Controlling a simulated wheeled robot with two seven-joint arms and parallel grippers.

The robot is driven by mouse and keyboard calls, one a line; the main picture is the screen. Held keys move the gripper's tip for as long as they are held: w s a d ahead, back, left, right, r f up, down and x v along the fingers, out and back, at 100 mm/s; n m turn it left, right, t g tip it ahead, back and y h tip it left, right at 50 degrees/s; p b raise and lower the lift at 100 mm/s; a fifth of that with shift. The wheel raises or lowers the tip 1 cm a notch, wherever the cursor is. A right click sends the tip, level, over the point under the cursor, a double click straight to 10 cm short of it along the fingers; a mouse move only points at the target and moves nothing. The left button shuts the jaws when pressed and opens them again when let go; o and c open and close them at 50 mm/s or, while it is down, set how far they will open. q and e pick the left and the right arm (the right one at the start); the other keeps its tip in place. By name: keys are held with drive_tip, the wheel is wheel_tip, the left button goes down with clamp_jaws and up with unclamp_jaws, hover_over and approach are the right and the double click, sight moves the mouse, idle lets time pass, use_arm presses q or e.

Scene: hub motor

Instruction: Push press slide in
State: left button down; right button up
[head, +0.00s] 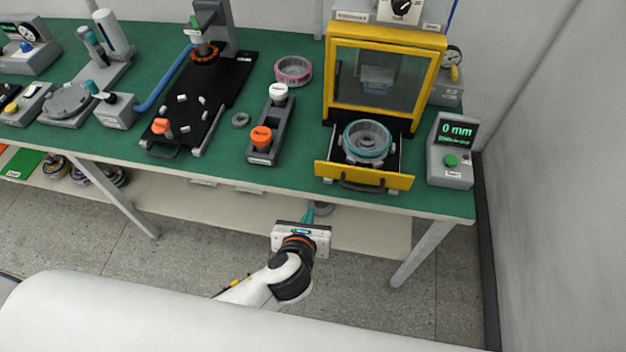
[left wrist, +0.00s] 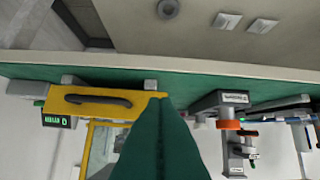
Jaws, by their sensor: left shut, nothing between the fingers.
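The press slide (head: 331,174) is a yellow-fronted drawer with a black handle (head: 362,186), pulled out of the yellow press (head: 385,36). A round grey hub part with a teal ring (head: 367,142) sits in it. My left gripper (head: 308,216) is shut and empty, below and left of the slide, in front of the table edge. In the left wrist view, which looks upside down, my teal fingers (left wrist: 160,105) are together and overlap the end of the yellow slide front (left wrist: 115,108); contact cannot be told. My right gripper is not in view.
A grey box (head: 452,150) reading "0 mm", with a green button, stands right of the slide. A grey block with orange and white knobs (head: 272,122) stands to the left. A pink ring (head: 293,70) lies behind it. The floor before the green table is clear.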

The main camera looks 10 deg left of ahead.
use_arm(q)
drive_tip(key=r, duration=0.2)
approach(322, 173)
wheel_tip(322, 173, down, 3)
drive_tip(key=w, duration=0.4)
drive_tip(key=shift+f+m+p, duration=0.15)
drive_tip(key=shift+m+p, duration=0.25)
drive_tip(key=shift+w, duration=0.65)
